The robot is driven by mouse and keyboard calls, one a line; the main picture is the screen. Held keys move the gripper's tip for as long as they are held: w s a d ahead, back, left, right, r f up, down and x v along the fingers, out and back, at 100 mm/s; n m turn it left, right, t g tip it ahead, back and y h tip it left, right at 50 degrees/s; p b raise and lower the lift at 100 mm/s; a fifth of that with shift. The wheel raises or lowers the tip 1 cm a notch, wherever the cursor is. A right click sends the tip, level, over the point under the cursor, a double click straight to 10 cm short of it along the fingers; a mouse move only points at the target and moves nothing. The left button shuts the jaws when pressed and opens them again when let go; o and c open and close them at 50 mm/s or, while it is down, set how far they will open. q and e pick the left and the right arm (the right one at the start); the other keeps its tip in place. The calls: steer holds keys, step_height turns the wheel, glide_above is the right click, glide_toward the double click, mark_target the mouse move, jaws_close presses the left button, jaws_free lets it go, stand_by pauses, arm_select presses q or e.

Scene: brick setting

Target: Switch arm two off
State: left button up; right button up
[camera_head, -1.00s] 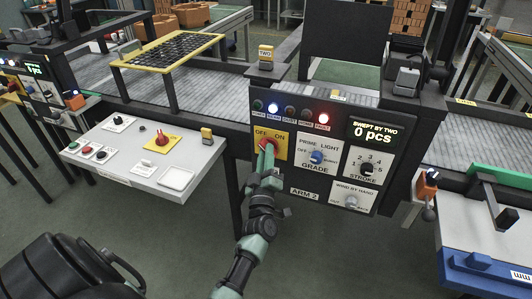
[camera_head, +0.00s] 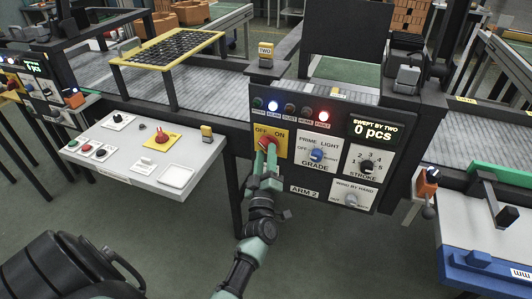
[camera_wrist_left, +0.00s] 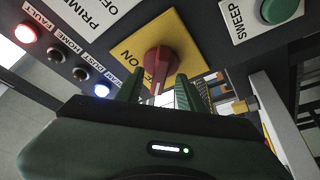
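The arm 2 panel (camera_head: 300,172) has a yellow plate (camera_head: 281,140) marked OFF and ON, with a red rotary switch (camera_head: 268,142) on it. In the left wrist view the red switch (camera_wrist_left: 160,62) stands out from the yellow plate (camera_wrist_left: 190,45). My left gripper (camera_head: 266,152) is at the switch. Its two green fingers (camera_wrist_left: 158,92) are apart, one on each side of the knob's handle, with small gaps showing. The fingers partly cover the switch in the head view, and I cannot tell its setting. My right gripper is not in view.
The panel's blue lamp (camera_head: 273,106) and red FAULT lamp (camera_head: 323,116) are lit. The display (camera_head: 373,131) reads 0 pcs. Right of the switch are the grade knob (camera_head: 316,155) and stroke knob (camera_head: 367,167). A white control desk (camera_head: 125,165) with another red switch stands left.

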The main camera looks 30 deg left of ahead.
arm_select(q)
steer(key=v, duration=0.6)
steer(key=shift+s+d+b, duration=0.15)
steer(key=shift+s+b, duration=0.1)
steer(key=shift+b, duration=0.2)
steer(key=shift+f, duration=0.15)
